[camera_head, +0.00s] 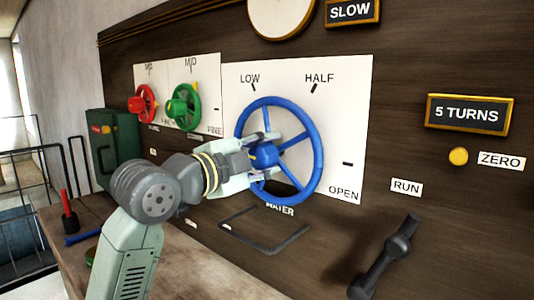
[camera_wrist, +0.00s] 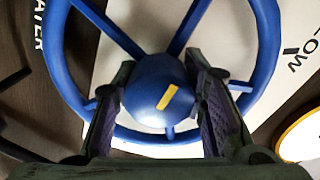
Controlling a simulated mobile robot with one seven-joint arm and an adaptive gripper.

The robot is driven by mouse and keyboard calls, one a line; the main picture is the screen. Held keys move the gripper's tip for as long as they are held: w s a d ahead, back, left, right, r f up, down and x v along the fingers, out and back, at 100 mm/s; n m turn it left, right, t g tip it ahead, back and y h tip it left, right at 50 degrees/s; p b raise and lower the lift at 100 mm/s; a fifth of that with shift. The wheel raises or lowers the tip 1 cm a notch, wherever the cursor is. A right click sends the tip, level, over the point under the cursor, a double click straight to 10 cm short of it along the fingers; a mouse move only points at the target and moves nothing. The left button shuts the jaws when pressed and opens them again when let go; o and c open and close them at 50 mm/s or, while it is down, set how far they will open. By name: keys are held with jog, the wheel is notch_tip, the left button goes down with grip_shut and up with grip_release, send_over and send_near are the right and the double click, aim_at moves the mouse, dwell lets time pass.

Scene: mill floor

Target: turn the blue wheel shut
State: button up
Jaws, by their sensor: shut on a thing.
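The blue wheel (camera_head: 316,150) is mounted on a white panel with the marks LOW, HALF and OPEN, and WATER below it. My gripper (camera_head: 268,155) reaches the wheel from the left. In the wrist view, my gripper's (camera_wrist: 166,105) two fingers stand on either side of the wheel's round blue hub (camera_wrist: 150,90), shut on it. A yellow mark (camera_wrist: 168,97) shows on the hub, slanted in the wrist view. The blue rim and spokes (camera_wrist: 110,28) show around and behind the fingers. Part of the wheel's lower left is hidden by my gripper in the head view.
A red wheel (camera_head: 142,104) and a green wheel (camera_head: 184,107) sit on another white panel to the left. A black lever (camera_head: 385,258) sticks out at the lower right, near a RUN label. A dark metal frame (camera_head: 265,245) lies below the wheel. A yellow button (camera_head: 458,156) is beside ZERO.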

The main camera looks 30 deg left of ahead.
jog(key=shift+n, duration=0.6)
jog(key=o, duration=1.2)
jog(key=shift+c, duration=0.2)
jog(key=s+a, duration=0.1)
jog(key=s, duration=1.1)
jog(key=shift+a, duration=0.35)
